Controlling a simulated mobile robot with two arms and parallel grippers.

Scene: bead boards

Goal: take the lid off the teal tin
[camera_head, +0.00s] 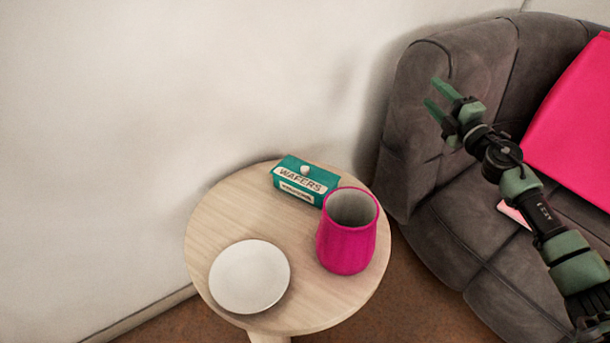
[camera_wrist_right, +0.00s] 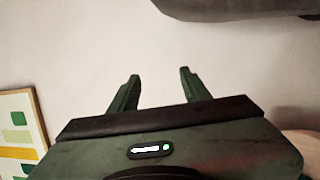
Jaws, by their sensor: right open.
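The teal tin (camera_head: 284,180) with a "WAFERS" label stands at the back of a round wooden side table. Its lid (camera_head: 293,164) is on, with a small pale knob (camera_head: 305,169) on top. My right gripper (camera_head: 437,95) is open and empty, up and to the right of the tin, in front of the sofa's backrest. In the right wrist view its two fingers (camera_wrist_right: 158,80) are apart with only pale wall between them. The tin does not clearly show in that view. My left gripper is in neither view.
A magenta vase (camera_head: 346,246) stands just in front and right of the tin, close to it. A white plate (camera_head: 250,277) lies at the front left of the table (camera_head: 215,222). The grey sofa (camera_head: 425,150) with a pink cushion (camera_head: 578,125) is at the right; the wall is behind.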

